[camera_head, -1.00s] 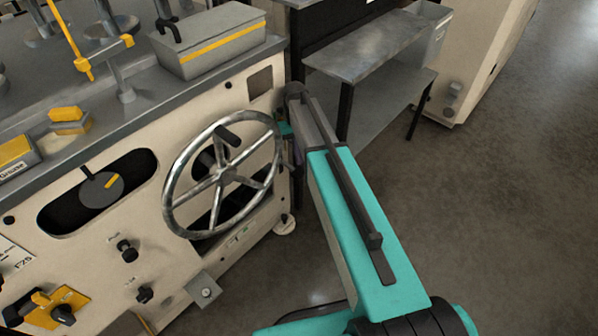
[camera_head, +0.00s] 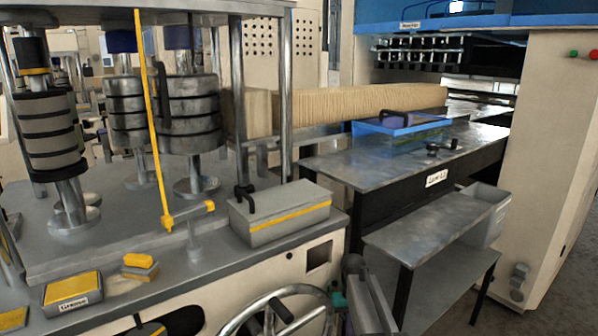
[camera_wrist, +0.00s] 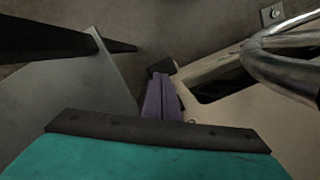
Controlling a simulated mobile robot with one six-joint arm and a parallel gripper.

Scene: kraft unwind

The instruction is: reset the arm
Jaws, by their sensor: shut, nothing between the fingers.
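My gripper (camera_wrist: 161,72) shows in the wrist view as purple fingers pressed together with a dark tip, shut and empty. It points down beside the cream machine side, with the metal handwheel (camera_wrist: 285,55) close at the right. In the head view only the upper part of my arm shows at the bottom, just right of the handwheel (camera_head: 283,318); the gripper itself is not visible there. In the wrist view the fingers appear apart from the handwheel rim.
A low grey step table (camera_head: 430,228) stands right of my arm; its dark leg also shows in the wrist view. The cream machine (camera_head: 265,275) carries a grey box (camera_head: 280,212) with a yellow stripe. A higher metal table (camera_head: 400,165) stands behind. Floor is open at far right.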

